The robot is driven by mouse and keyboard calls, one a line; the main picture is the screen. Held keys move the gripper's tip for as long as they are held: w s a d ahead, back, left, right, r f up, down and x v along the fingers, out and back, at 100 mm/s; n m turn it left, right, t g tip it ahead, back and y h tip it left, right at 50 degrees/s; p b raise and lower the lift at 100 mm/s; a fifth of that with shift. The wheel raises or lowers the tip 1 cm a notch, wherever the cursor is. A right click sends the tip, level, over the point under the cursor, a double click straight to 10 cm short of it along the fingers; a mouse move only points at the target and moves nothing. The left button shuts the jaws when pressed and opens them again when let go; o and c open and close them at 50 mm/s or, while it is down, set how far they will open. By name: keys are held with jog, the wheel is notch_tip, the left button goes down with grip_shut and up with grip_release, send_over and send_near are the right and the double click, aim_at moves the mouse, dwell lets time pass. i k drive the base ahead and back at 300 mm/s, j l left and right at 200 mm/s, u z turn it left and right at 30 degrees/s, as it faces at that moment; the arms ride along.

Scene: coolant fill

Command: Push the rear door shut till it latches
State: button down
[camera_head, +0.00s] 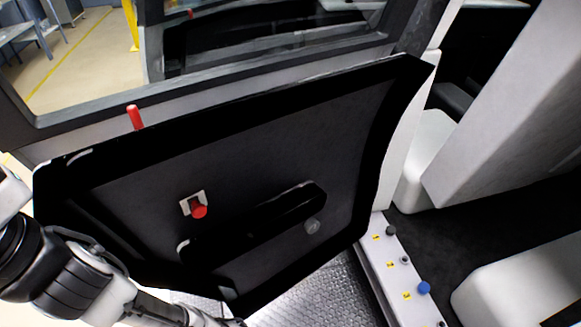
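The rear door (270,145) stands open and fills the middle of the head view, its dark inner panel facing me. It has a window frame above, a red lock pin (135,117) on its top edge, a red handle (199,211) on a pale plate, and a black armrest (260,222). My arm enters at the lower left and runs along the door's lower left edge. My gripper is not visible; it lies beyond or below the door's bottom edge. I cannot tell whether the arm touches the door.
To the right are the door opening, a white sill (398,270) with several coloured knobs and yellow labels, and pale seats (500,120). Metal tread floor (320,290) shows below the door. A workbench (30,28) and a yellow post (131,25) stand far behind, upper left.

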aim_at(272, 145)
jog(key=j+u, duration=0.35)
jog(key=i+j+u, duration=0.1)
jog(key=j+u, duration=0.25)
jog(key=j, duration=0.15)
jog(key=i+j+u, duration=0.15)
jog(key=j+u, duration=0.2)
